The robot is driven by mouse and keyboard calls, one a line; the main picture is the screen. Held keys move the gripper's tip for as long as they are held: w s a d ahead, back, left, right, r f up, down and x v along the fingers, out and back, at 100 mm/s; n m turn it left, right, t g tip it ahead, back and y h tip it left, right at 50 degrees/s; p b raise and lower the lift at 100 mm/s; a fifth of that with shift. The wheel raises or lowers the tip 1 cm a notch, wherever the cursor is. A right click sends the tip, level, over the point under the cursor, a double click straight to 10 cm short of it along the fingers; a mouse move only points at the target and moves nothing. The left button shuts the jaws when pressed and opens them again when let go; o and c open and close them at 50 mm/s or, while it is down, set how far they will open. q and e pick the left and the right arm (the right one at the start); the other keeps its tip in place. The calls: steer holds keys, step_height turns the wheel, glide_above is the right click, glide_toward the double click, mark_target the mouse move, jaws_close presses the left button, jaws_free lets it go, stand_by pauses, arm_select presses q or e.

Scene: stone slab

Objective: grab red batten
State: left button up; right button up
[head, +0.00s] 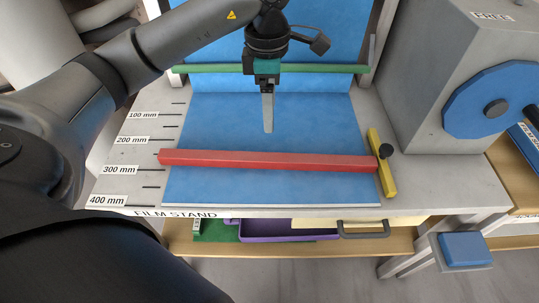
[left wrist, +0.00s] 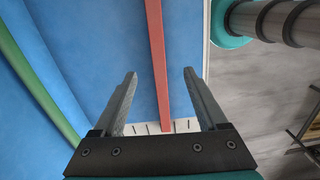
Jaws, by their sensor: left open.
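The red batten (head: 268,160) is a long straight bar lying across the blue sheet (head: 220,112) on the film stand in the head view. Its right end lies at a short yellow bar (head: 387,177) with a black knob. My left gripper (head: 268,128) points down over the blue sheet, on the far side of the batten and apart from it. In the left wrist view, the gripper (left wrist: 158,85) is open and empty, and the red batten (left wrist: 157,50) runs lengthwise between the lines of its fingers. My right gripper is not in view.
A green bar (head: 215,69) crosses the back of the stand. A grey machine with a blue disc (head: 490,85) stands at the right. A purple tray (head: 285,230) sits on a shelf below the front edge. The blue sheet around the batten is clear.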

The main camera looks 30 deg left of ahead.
mark_target(266, 157)
arm_select(q)
steer(key=f, duration=0.5)
steer(key=f+b, duration=0.1)
steer(key=f, duration=0.4)
steer(key=a+f+b, duration=0.1)
steer(key=f, duration=0.4)
jaws_close()
stand_by(0.5)
